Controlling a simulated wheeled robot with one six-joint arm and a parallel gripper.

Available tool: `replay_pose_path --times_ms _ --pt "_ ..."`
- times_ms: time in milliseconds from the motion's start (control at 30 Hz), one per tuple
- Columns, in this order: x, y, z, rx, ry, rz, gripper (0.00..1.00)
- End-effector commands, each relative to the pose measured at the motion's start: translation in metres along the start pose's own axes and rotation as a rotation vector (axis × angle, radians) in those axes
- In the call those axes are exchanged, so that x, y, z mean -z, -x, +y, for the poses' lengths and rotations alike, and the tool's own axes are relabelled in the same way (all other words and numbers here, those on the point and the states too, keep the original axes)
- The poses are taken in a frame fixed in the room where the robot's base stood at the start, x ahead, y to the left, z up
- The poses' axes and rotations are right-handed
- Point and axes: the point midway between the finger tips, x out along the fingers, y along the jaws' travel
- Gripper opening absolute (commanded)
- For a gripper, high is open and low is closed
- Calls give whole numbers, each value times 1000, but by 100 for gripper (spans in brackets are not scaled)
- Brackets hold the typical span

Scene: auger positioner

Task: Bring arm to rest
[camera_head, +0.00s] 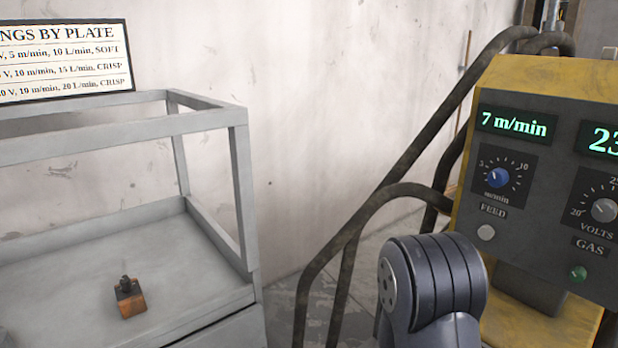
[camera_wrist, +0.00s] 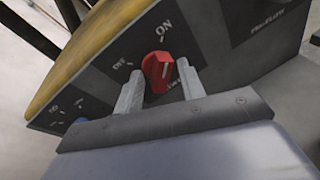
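My gripper (camera_wrist: 158,72) shows in the wrist view with its two fingers apart. A red knob (camera_wrist: 158,70) on the dark machine panel (camera_wrist: 222,50) appears in the gap between the fingertips, with OFF and ON printed around it. I cannot tell whether the fingers touch the knob. In the head view, part of my arm is in front of the yellow machine (camera_head: 560,78), low at right of centre; the gripper itself is out of that view.
The machine's dark face has a blue FEED dial (camera_head: 497,178), a VOLTS dial (camera_head: 604,210), a green GAS button (camera_head: 578,273) and a 7 m/min display (camera_head: 514,123). Dark bent tubes (camera_head: 400,190) run beside it. A grey frame table (camera_head: 215,235) at left bears an orange-and-black block (camera_head: 130,300).

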Motion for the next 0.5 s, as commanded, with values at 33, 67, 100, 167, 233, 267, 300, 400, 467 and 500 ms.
replay_pose_path --times_ms 33,67,100,167,233,267,300,400,467,500 --pt "-3 1 2 6 33 -5 38" --pt "-3 1 2 10 51 -8 38" --pt "-3 1 2 16 79 -14 38" --pt "-3 1 2 24 118 -22 38" --pt "-2 1 2 32 161 -31 38" --pt "-2 1 2 35 179 -35 38" --pt "-2 1 2 39 202 -40 38" --pt "0 1 2 48 249 -49 38" --pt "0 1 2 52 270 -55 38" --pt "0 0 2 55 283 -57 38"
